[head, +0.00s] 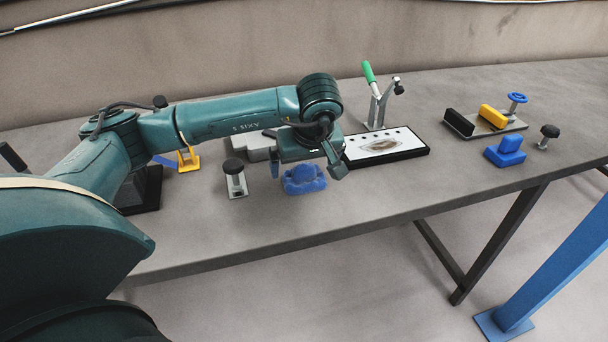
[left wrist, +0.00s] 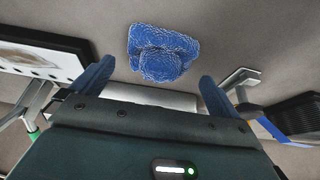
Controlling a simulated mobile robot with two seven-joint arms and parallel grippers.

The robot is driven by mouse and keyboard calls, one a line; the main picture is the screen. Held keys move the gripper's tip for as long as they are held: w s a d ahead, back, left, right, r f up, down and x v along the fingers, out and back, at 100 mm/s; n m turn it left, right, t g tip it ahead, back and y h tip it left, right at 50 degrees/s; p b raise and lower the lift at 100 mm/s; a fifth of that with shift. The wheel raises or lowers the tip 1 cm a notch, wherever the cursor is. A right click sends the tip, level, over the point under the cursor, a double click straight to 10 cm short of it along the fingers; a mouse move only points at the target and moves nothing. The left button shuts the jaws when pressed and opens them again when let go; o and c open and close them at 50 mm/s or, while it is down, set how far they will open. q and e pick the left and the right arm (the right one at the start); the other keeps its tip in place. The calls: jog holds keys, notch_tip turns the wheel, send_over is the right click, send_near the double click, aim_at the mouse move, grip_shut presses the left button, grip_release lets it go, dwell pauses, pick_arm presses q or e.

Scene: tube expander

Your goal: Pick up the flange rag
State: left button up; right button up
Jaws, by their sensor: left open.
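The flange rag is a crumpled blue cloth (head: 304,180) lying on the grey table, near the middle of the table's front half in the head view. It also shows in the left wrist view (left wrist: 162,52), at the top centre beyond the fingertips. My left gripper (head: 305,170) is just above and behind the rag in the head view. Its two blue-padded fingers are spread apart, with the rag between and ahead of them in the left wrist view. Nothing is held. Whether the fingers touch the rag cannot be told. My right gripper is not in view.
A white plate with a dark frame (head: 400,150) lies right of the rag, with a green-handled clamp (head: 376,95) behind it. A small block with a black knob (head: 235,178) stands to the left. Blue and yellow parts (head: 505,150) are far right. The front edge is close.

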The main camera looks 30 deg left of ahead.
aim_at(304, 164)
pick_arm(q)
jog(key=shift+x, duration=1.15)
jog(key=c, duration=0.9)
jog(key=shift+c, duration=0.2)
notch_tip(304, 164, up, 10)
jog(key=shift+r, duration=0.1)
jog(key=o, duration=0.4)
jog(key=shift+c, duration=1.4)
